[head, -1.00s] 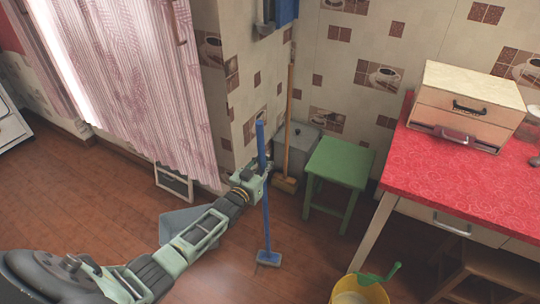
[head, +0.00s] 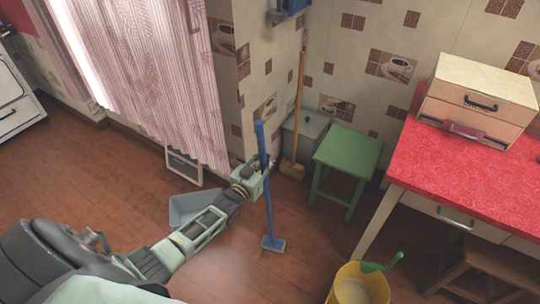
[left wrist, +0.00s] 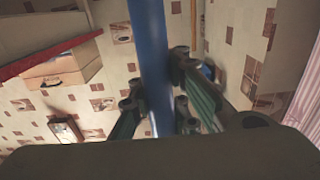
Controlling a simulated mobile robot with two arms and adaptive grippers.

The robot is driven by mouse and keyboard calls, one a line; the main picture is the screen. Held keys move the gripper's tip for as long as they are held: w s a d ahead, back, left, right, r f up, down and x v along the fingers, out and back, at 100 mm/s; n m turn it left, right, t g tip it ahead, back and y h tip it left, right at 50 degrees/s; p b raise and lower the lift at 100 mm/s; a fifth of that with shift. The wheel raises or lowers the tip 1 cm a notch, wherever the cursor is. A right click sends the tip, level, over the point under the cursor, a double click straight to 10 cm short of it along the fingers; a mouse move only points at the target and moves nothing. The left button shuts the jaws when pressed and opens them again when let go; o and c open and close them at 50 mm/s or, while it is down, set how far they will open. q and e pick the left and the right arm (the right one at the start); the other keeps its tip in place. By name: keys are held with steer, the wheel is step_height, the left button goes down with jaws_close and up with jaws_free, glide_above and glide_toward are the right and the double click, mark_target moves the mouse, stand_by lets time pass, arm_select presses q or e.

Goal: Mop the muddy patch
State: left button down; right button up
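A blue mop (head: 268,205) stands nearly upright, with its flat blue-grey head (head: 273,243) at the wooden floor. My left gripper (head: 262,167) is around the upper part of its handle. In the left wrist view the blue handle (left wrist: 150,60) passes between the fingers (left wrist: 158,105), which look closed on it. My right gripper is in neither view. I cannot make out a clear muddy patch; a faint paler area shows on the floor (head: 222,268) near my left arm.
A yellow bucket (head: 345,292) with a green handle stands at the bottom right. A green stool (head: 347,150), a broom (head: 298,110) and a grey bin (head: 305,130) are by the wall. The red-topped counter (head: 450,180) is at right. A grey-blue dustpan-like object (head: 185,209) lies behind my arm. Floor at left is clear.

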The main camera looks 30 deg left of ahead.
mark_target(263, 164)
arm_select(q)
steer(key=s, duration=0.1)
steer(key=s+p, duration=0.2)
steer(key=shift+s+a+r, duration=0.1)
steer(key=shift+r, duration=0.15)
steer(key=shift+s+p, duration=0.3)
steer(key=shift+s, duration=0.25)
steer(key=shift+s+a+f+p, duration=0.15)
steer(key=shift+s+p, duration=0.75)
steer(key=shift+s, duration=1.35)
